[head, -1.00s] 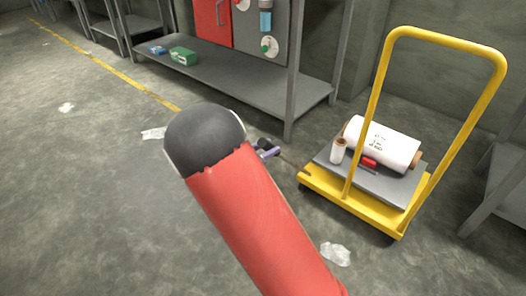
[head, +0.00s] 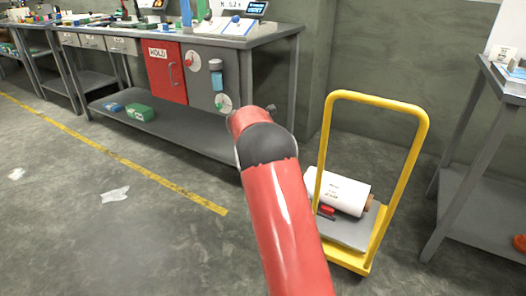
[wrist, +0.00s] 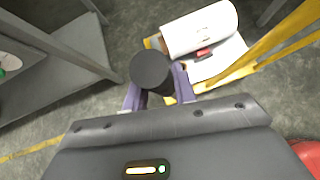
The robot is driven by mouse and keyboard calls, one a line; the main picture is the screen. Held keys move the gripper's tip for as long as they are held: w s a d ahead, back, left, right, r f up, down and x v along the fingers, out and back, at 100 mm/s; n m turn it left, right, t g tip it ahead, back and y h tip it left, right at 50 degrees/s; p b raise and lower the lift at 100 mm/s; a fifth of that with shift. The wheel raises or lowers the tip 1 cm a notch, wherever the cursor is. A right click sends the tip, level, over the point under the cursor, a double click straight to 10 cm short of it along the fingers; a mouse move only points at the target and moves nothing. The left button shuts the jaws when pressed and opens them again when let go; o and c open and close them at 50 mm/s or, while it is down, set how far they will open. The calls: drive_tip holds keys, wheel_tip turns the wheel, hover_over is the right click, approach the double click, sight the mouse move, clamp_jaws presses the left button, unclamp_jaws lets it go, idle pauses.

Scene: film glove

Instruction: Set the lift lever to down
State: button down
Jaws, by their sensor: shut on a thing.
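My gripper (wrist: 155,92) has purple fingers in the wrist view and is shut on a dark cylinder with a round, flat top (wrist: 150,69). Open floor shows around the cylinder. In the head view my red arm hides the gripper. A grey panel (head: 205,87) under the workbench carries two white round dials, the upper one (head: 192,61) and the lower one (head: 223,103). A light-blue cylindrical piece (head: 216,78) is on the panel between them. I cannot tell which part, if any, is the lift lever. My gripper is apart from the panel.
A red door marked HOLD (head: 166,72) is left of the panel. The workbench shelf (head: 180,132) holds a green box (head: 139,112). A yellow cart (head: 328,120) carries a large white roll (head: 338,192). A grey table (head: 465,190) stands at right. The left floor is mostly clear.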

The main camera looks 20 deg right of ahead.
drive_tip(key=shift+g+y, duration=0.4)
drive_tip(key=shift+y, duration=0.1)
drive_tip(key=shift+w+d, duration=0.4)
drive_tip(key=shift+d, duration=0.3)
drive_tip(key=shift+w+d, duration=0.4)
drive_tip(key=shift+d, duration=0.25)
drive_tip(key=shift+w+d, duration=0.4)
drive_tip(key=shift+d, duration=0.3)
drive_tip(key=shift+f, duration=0.1)
drive_tip(key=c, duration=1.1)
unclamp_jaws()
drive_tip(key=v, duration=0.8)
drive_tip(key=shift+w, duration=0.1)
